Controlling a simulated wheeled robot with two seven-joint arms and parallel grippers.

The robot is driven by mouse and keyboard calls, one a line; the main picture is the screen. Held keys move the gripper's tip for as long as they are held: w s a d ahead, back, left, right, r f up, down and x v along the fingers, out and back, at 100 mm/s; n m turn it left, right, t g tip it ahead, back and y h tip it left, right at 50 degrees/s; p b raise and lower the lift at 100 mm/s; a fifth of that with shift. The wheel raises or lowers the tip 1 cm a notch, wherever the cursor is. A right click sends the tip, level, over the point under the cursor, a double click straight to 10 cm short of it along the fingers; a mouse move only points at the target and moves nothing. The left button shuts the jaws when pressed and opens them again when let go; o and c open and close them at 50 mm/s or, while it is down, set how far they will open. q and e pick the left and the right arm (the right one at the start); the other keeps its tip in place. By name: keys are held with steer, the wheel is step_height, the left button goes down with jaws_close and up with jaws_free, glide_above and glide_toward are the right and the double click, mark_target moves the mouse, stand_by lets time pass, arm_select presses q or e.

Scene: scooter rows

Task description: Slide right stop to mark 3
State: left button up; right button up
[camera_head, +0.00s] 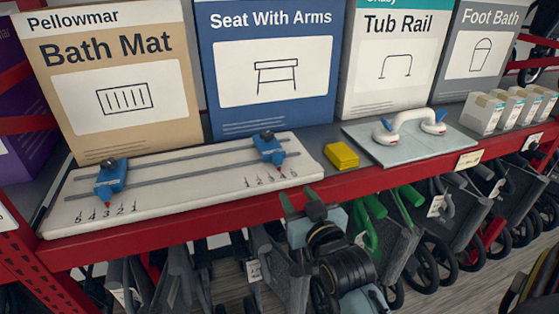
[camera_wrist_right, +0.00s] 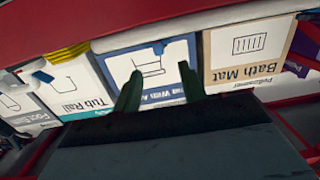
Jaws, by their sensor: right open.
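A white board (camera_head: 190,196) with two grey rails and two number scales lies on the shelf. The right stop (camera_head: 268,150), blue with a dark knob and red pointer, sits near the board's right end. Its pointer is over the right scale; I cannot read which mark it meets. The left stop (camera_head: 110,181), also blue, has its pointer near mark 3 of the left scale. My right gripper (camera_head: 300,204) is open and empty, in front of the shelf edge, apart from the right stop. Its open fingers also show in the right wrist view (camera_wrist_right: 160,80). My left gripper is out of view.
A yellow block (camera_head: 341,156) and a glass plate (camera_head: 372,147) with a white grab handle (camera_head: 408,120) stand right of the board. Large boxes, such as the Seat With Arms box (camera_head: 270,70), stand behind. The red shelf edge (camera_head: 220,221) runs in front; wheeled walkers are below.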

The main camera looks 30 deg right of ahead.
mark_target(279, 159)
steer(key=x, duration=0.4)
steer(key=r+x, duration=0.1)
steer(key=x, duration=0.8)
steer(key=shift+w+d+r, duration=0.3)
steer(key=shift+r, duration=0.1)
jaws_close()
